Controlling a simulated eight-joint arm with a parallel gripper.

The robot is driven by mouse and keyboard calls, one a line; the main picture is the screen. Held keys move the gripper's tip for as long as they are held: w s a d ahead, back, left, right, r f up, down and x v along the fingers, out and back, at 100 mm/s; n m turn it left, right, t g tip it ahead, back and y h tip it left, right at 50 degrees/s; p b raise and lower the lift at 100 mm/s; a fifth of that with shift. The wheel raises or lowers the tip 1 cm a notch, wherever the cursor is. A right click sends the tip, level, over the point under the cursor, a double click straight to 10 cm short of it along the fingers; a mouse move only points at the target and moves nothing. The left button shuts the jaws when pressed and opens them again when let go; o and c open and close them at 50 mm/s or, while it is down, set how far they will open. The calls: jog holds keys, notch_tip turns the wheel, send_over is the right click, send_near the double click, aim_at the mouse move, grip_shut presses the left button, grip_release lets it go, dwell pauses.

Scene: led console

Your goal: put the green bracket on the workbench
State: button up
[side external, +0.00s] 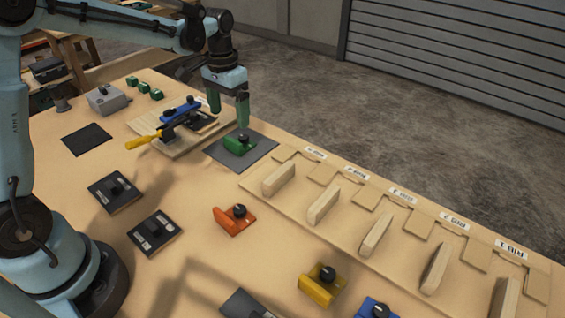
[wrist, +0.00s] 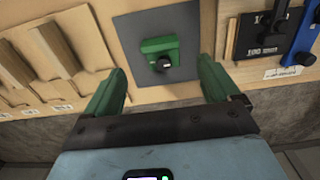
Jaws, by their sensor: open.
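The green bracket (side external: 238,146) with a black knob lies on a dark grey square mat (side external: 257,150) on the wooden workbench (side external: 185,215). In the wrist view the green bracket (wrist: 158,46) shows on the mat (wrist: 135,28), between and beyond my fingertips. My gripper (side external: 229,112) has green fingers, points down and is just above the bracket. In the wrist view my gripper (wrist: 161,68) is open, with its fingers wide apart and nothing between them. I see no contact with the bracket.
A rack with upright wooden dividers (side external: 325,205) runs along the far edge. Orange (side external: 234,221) and yellow (side external: 320,287) brackets lie nearer.

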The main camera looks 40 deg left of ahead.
jog(key=s+d+r+t, duration=0.4)
jog(key=s+r, duration=0.3)
jog(key=s, duration=0.1)
jog(key=s+d+f+t, duration=0.2)
jog(key=s+t, duration=0.1)
jog(key=s, duration=0.3)
jog(key=shift+s+d+f, duration=0.15)
jog(key=shift+d+f, duration=0.2)
